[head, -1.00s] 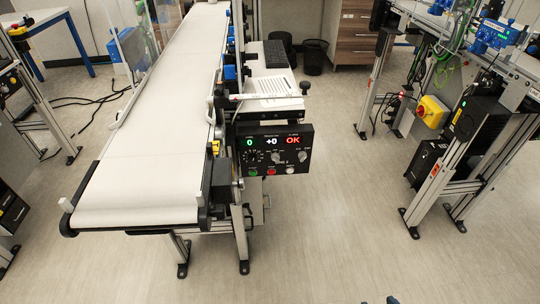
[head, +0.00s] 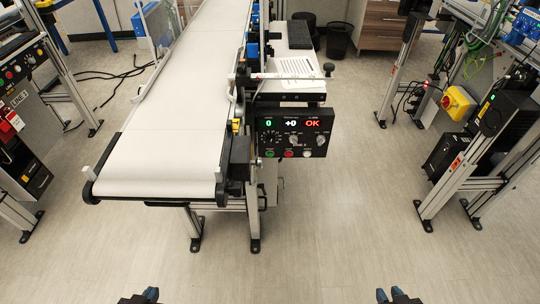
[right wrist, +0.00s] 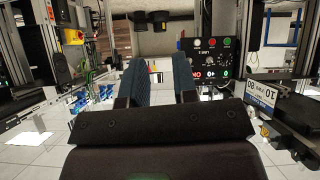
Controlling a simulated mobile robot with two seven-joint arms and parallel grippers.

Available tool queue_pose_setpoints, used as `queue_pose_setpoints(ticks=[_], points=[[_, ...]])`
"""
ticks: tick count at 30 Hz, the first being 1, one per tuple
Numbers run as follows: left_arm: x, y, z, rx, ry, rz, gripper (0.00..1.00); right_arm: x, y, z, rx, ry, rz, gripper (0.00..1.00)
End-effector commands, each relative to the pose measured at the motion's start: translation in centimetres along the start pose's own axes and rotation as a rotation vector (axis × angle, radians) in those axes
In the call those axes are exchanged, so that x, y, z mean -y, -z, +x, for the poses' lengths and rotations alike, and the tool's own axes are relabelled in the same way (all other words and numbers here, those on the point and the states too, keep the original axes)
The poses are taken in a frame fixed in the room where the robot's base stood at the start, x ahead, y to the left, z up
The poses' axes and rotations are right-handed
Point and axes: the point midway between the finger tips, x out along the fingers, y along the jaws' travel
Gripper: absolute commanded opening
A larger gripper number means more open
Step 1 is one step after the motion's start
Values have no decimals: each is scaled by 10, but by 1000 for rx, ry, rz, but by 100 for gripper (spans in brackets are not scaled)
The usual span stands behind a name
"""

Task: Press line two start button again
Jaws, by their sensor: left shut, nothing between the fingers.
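The black control panel (head: 293,133) hangs at the right side of the white belt conveyor's near end. Its display reads 0, +0 and a red OK. Along its lower edge are a green button (head: 270,153), a red button (head: 288,153) and a pale button (head: 307,153). The panel also shows upside down in the right wrist view (right wrist: 205,60). My left gripper (head: 149,295) is shut and empty at the bottom edge. My right gripper (head: 390,295) is open and empty at the bottom edge; its fingers also show apart in the right wrist view (right wrist: 160,70). Both are well apart from the panel.
The belt conveyor (head: 165,155) stands at centre left on metal legs. A panel marked LINE 3 (head: 18,98) is on a frame at far left. A frame with a yellow switch box (head: 459,103) stands at right. The floor (head: 335,230) before the panel is clear.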

Motion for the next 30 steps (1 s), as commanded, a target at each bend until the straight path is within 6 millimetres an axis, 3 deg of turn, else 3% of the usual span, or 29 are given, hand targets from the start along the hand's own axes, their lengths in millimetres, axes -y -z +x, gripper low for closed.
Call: queue_pose_setpoints(ticks=[1,5,30], points=[[0,0,0,0,0,-1,0,1,0,0,0,0,3,19],[0,0,0,0,0,-2,0,2,1,0,-2,-1,10,0],[0,0,0,0,0,-1,0,-1,0,0,0,0,-5,0]])
